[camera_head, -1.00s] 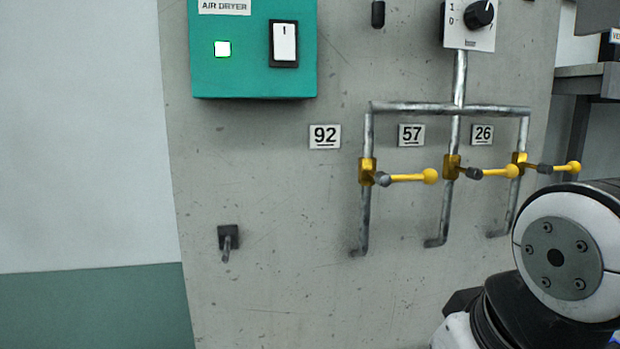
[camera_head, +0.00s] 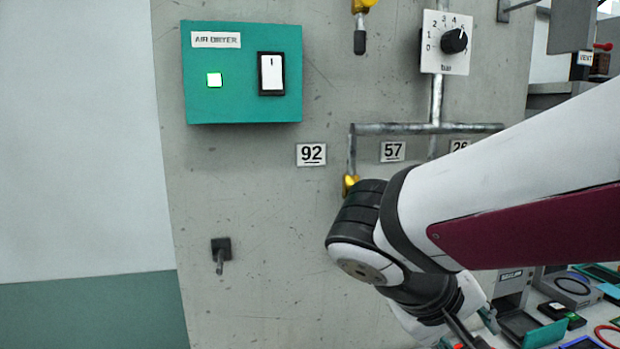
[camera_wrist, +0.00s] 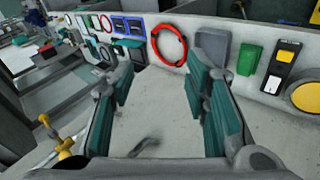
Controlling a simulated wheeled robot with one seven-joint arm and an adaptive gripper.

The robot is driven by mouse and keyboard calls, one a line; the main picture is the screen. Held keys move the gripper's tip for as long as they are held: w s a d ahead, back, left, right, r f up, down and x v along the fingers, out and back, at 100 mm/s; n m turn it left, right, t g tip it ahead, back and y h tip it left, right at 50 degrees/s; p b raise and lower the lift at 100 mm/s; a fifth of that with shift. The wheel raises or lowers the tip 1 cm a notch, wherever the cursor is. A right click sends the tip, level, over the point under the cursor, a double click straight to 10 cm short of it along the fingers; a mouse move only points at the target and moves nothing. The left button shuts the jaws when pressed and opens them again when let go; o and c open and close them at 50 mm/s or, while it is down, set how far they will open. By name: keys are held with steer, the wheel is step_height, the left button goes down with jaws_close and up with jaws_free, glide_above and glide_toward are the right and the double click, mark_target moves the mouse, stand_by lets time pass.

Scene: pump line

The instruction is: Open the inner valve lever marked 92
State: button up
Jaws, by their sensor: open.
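The label 92 (camera_head: 311,154) is on the grey panel in the head view, left of its pipe. The brass valve body (camera_head: 350,185) on that pipe shows only in part; my arm hides its lever. The label 57 (camera_head: 393,151) is to the right, its valve also hidden. My gripper (camera_wrist: 162,75) is open in the wrist view, with nothing between its teal-padded fingers. A yellow-and-brass valve part (camera_wrist: 65,147) shows at the lower left of the wrist view, outside the fingers; I cannot tell which valve it is.
A green air dryer box (camera_head: 240,108) and a dark peg (camera_head: 220,250) are left of the pipes. A dial plate (camera_head: 446,58) is above. In the wrist view, a red ring (camera_wrist: 183,46), a green block (camera_wrist: 249,59) and a yellow button (camera_wrist: 306,97) lie beyond the fingers.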

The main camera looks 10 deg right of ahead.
steer(key=w+a+r+n+t+h+p, duration=0.1)
steer(key=w+a+r+t+h+p, duration=0.2)
steer(key=w+a+r+t+h, duration=0.55)
steer(key=w+d+r+p, duration=0.1)
steer(key=w+d, duration=0.2)
steer(key=w, duration=0.1)
steer(key=w+d+r+y, duration=0.1)
steer(key=w+d, duration=0.3)
steer(key=w+d+r+y+p, duration=0.1)
steer(key=w+d+r, duration=0.1)
steer(key=w+d, duration=0.1)
steer(key=shift+w+d+p, duration=0.35)
steer(key=shift+w, duration=0.2)
steer(key=shift+r, duration=0.1)
jaws_close()
